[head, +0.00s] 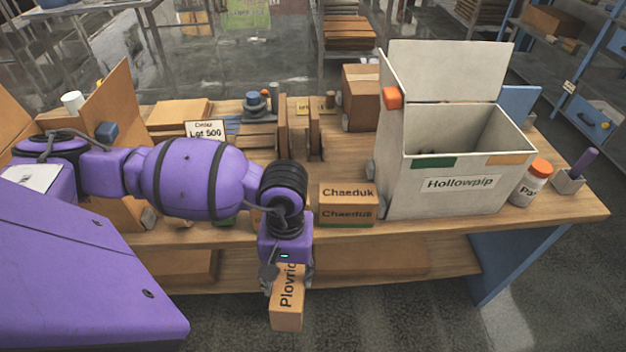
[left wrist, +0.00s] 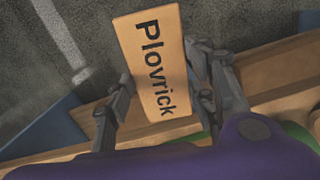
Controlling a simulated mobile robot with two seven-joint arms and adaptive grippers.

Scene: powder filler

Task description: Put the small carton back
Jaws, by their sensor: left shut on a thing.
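The small carton labelled "Plovrick" (head: 287,312) hangs in my left gripper (head: 289,280), in front of the table's front edge and below its top. The left gripper is shut on the carton. In the left wrist view the carton (left wrist: 155,65) sits between the two fingers (left wrist: 160,105), its printed face toward the camera. Another small carton labelled "Chaeduk" (head: 348,203) stands on the table near the front edge, right of my left wrist. My right gripper is in neither view.
A large open white box labelled "Hollowpip" (head: 460,183) stands at the right of the wooden table (head: 575,213). A white jar with an orange lid (head: 531,183) is beside it. Wooden dividers (head: 299,130) and a brown box (head: 360,97) stand behind. A lower shelf (head: 440,262) runs underneath.

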